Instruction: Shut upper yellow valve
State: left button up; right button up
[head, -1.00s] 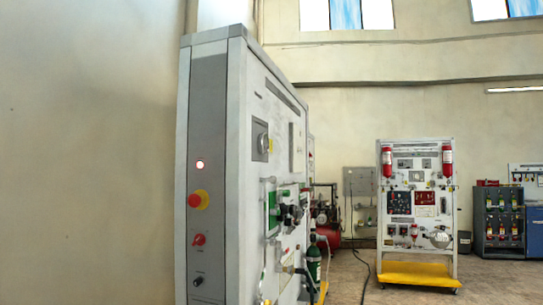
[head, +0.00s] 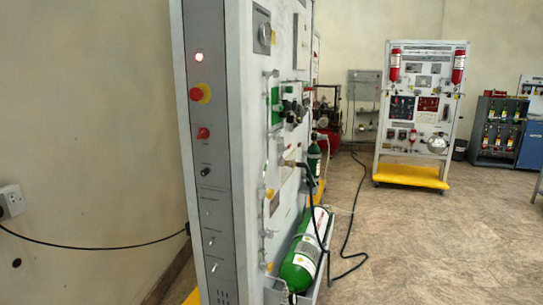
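The tall grey and white trainer cabinet (head: 213,140) stands close on the left, seen from its narrow side. Its working face is turned right and shows at a steep angle. Two small yellow parts sit along a thin pipe on that face: an upper one (head: 270,194) and a lower one (head: 269,267). They look like yellow valves, but are too small to tell whether open or shut. Neither of my grippers is in view.
A green cylinder (head: 305,252) lies on a tray at the cabinet's foot. A black hose runs from the face to the floor. Another board on a yellow base (head: 412,176) stands further back. The floor (head: 440,245) to the right is open.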

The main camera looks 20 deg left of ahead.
aim_at(270, 192)
jog(key=i+l+u, duration=0.15)
jog(key=u, duration=1.05)
jog(key=i+l+u, duration=0.2)
jog(key=l+u, duration=0.2)
jog(key=l, duration=0.25)
jog(key=i+l+u, duration=0.1)
jog(key=l+u, duration=0.3)
jog(key=l, duration=0.3)
jog(key=l+u, duration=0.4)
jog(key=l, duration=0.3)
